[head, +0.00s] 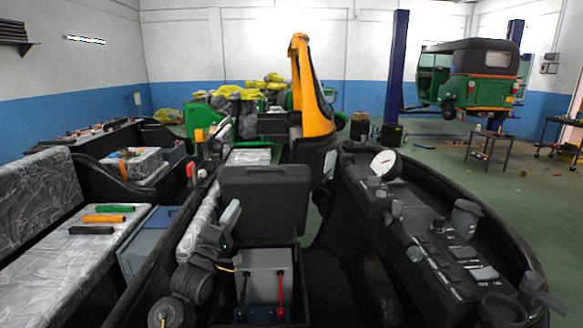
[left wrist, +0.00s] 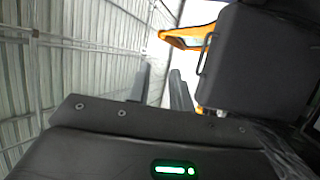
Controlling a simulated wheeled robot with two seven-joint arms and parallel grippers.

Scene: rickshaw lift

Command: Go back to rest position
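My left gripper (head: 231,214) is left of centre in the head view, beside the raised black lid (head: 265,190) of an open compartment. In the left wrist view, my left gripper's two grey fingers (left wrist: 160,88) stand apart with nothing seen between them. It is open and empty. My right gripper is not seen in either view. The green and black rickshaw (head: 483,75) is raised beside blue lift posts (head: 396,65) at the back right.
A grey box (head: 266,275) with red and black leads sits in the open compartment. A dark dashboard (head: 440,240) fills the right. An orange-yellow frame (head: 312,90) rises ahead. A wrapped surface with coloured grips (head: 108,208) lies left. Green floor (head: 430,150) is open at the back right.

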